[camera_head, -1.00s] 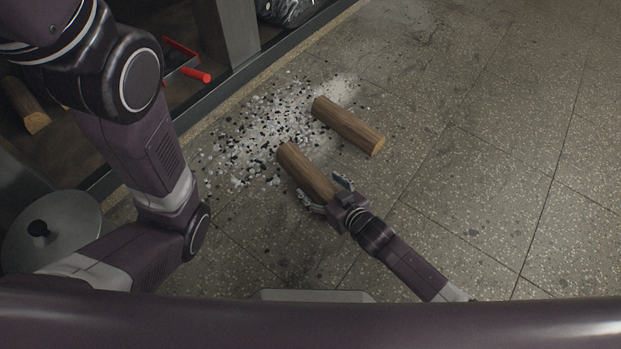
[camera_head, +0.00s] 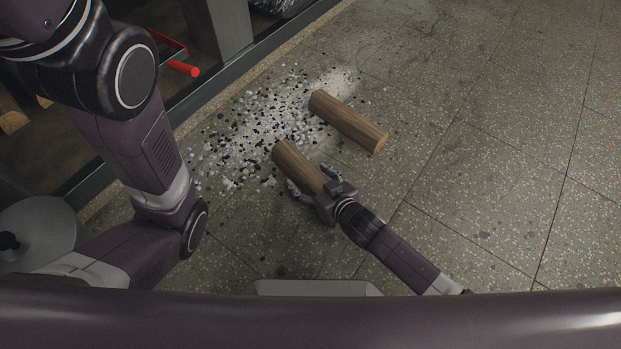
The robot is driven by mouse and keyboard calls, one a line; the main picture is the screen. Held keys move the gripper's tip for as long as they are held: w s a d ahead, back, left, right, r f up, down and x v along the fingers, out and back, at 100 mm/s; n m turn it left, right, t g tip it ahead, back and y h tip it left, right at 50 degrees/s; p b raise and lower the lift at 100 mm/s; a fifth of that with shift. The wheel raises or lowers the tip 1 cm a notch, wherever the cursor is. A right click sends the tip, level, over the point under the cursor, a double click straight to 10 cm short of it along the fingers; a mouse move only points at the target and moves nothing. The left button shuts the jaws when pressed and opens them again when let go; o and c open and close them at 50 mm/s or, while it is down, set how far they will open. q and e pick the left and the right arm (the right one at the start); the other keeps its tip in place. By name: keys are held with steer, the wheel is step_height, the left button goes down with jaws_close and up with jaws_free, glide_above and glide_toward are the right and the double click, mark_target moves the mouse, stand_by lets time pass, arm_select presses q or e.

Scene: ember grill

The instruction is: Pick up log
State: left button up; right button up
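Two brown wooden logs lie on the tiled floor. The nearer log (camera_head: 296,165) points toward my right gripper, and its near end is hidden between the fingers and the palm. The farther log (camera_head: 348,122) lies apart, up and to the right, roughly parallel to it. My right gripper (camera_head: 313,181) is at the near end of the nearer log, with one finger on each side of it. The fingers look spread, and contact with the wood is hard to make out. My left arm fills the left side; its gripper is out of view.
Black and white debris (camera_head: 255,130) is scattered on the floor beside and behind the logs. A dark metal-framed structure with a red-handled tool (camera_head: 183,69) stands at the upper left. A round grey lid (camera_head: 40,228) is at the far left. The floor to the right is clear.

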steer(key=c, duration=1.5)
steer(key=shift+a+r, duration=0.1)
steer(key=shift+r, duration=0.05)
jaws_close()
steer(key=shift+r, duration=0.15)
